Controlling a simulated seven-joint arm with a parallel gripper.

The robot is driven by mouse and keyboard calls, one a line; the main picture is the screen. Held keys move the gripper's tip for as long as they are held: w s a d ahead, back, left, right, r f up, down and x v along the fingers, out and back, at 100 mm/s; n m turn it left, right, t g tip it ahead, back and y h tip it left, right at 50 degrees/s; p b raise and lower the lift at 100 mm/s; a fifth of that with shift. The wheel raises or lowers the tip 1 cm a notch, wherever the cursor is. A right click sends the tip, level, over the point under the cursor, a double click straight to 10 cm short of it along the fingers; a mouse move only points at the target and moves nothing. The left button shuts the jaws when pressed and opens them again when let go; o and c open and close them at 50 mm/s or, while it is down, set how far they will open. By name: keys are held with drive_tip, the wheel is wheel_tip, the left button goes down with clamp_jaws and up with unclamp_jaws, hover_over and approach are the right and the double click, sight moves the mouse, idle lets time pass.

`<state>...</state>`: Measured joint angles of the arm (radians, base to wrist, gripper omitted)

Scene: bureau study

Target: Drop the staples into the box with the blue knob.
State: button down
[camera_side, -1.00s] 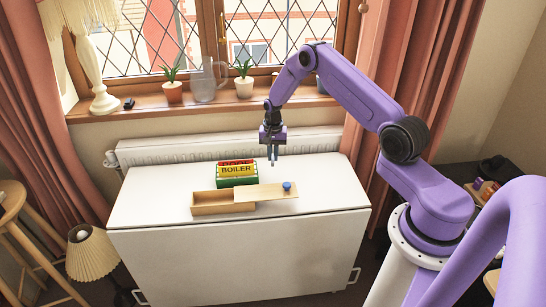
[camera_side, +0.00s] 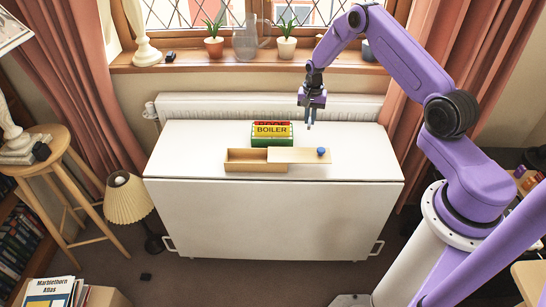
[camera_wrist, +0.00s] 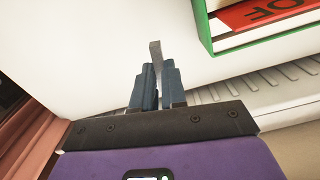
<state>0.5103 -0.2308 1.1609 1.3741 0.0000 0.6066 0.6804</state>
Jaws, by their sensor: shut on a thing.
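My gripper (camera_side: 310,124) is above the back right of the white table. In the wrist view its blue-grey fingers (camera_wrist: 157,80) are shut on a thin grey strip, the staples (camera_wrist: 155,50), which stick out past the fingertips. The wooden box (camera_side: 245,166) lies on the table, in front and to the left of my gripper. Its pale lid (camera_side: 294,156) with the blue knob (camera_side: 321,151) is slid to the right, so the left part of the box is open.
A green holder with red and yellow folders, one labelled BOILER (camera_side: 271,132), stands behind the box, left of my gripper. It partly shows in the wrist view (camera_wrist: 265,20). A radiator (camera_side: 225,106) is behind the table (camera_side: 195,150). The table's left and right ends are clear.

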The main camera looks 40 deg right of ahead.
drive_tip(key=shift+r, duration=0.1)
idle(0.3)
wheel_tip(320, 180, up, 10)
drive_tip(key=w+a, duration=0.3)
drive_tip(key=a, duration=1.9)
drive_tip(key=shift+s+d+f, duration=0.1)
drive_tip(key=shift+f, duration=2.8)
drive_tip(key=shift+d+f, duration=0.1)
drive_tip(key=shift+f, duration=2.75)
drive_tip(key=c, duration=1.1)
unclamp_jaws()
